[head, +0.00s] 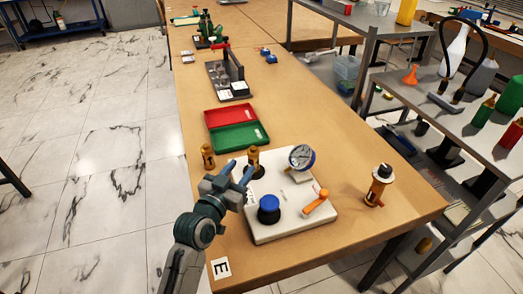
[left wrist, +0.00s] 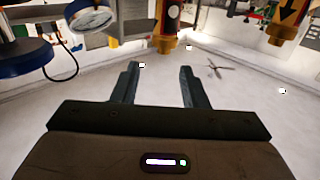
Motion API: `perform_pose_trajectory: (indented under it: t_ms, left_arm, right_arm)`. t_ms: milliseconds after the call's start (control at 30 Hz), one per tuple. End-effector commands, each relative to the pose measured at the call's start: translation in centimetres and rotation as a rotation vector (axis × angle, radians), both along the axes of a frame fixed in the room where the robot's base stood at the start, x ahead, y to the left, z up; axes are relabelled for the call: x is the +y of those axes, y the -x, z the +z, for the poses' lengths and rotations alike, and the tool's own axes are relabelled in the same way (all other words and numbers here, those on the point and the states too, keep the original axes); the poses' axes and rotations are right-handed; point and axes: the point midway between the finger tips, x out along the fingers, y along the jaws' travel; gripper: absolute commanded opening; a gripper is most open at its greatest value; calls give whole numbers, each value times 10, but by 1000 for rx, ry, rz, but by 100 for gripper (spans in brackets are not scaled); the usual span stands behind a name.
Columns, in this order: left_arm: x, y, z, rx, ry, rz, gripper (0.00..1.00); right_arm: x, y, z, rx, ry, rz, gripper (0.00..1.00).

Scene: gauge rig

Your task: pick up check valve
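Several brass-coloured fittings stand about. One brass fitting with an arrow mark (left wrist: 289,14), which looks like the check valve, is at the top right of the left wrist view, cut off by the edge. It is probably the small fitting (head: 207,157) on the table left of the rig in the head view. Another brass fitting (head: 254,158) stands at the rig's back-left corner, just beyond my left gripper (head: 240,172). My left gripper also shows in the left wrist view (left wrist: 159,70), open with nothing between its fingers. My right gripper is out of view.
The white rig plate (head: 290,227) carries a blue knob (head: 268,209), a gauge (head: 301,157) and an orange lever (head: 316,203). A black-topped brass fitting (head: 378,186) stands to the right. Red (head: 229,118) and green (head: 238,138) trays lie behind.

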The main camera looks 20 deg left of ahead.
Motion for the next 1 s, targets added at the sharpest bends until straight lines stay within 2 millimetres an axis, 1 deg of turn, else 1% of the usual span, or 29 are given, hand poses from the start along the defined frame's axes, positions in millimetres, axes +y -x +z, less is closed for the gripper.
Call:
perform_pose_trajectory:
  t_ms: [100, 200, 467, 633, 700, 833, 1000]
  left_arm:
    - [-3, -20, 2, -2, 2, 0, 40]
    - [-6, -35, 1, 0, 2, 0, 40]
    - [-8, -57, 1, 1, -1, 0, 40]
    - [-8, -83, 1, 2, -1, 0, 40]
    - [-10, -92, 0, 2, 1, 0, 40]
    - [-12, -100, -1, 1, 0, 1, 40]
    - [-12, -101, -2, 2, -1, 1, 40]
  right_arm:
    - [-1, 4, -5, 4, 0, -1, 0]
    - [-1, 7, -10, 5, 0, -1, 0]
    - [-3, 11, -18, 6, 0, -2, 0]
    - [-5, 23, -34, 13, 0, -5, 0]
    - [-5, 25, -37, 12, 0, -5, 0]
    - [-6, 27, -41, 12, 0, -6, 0]
    - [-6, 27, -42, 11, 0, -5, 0]
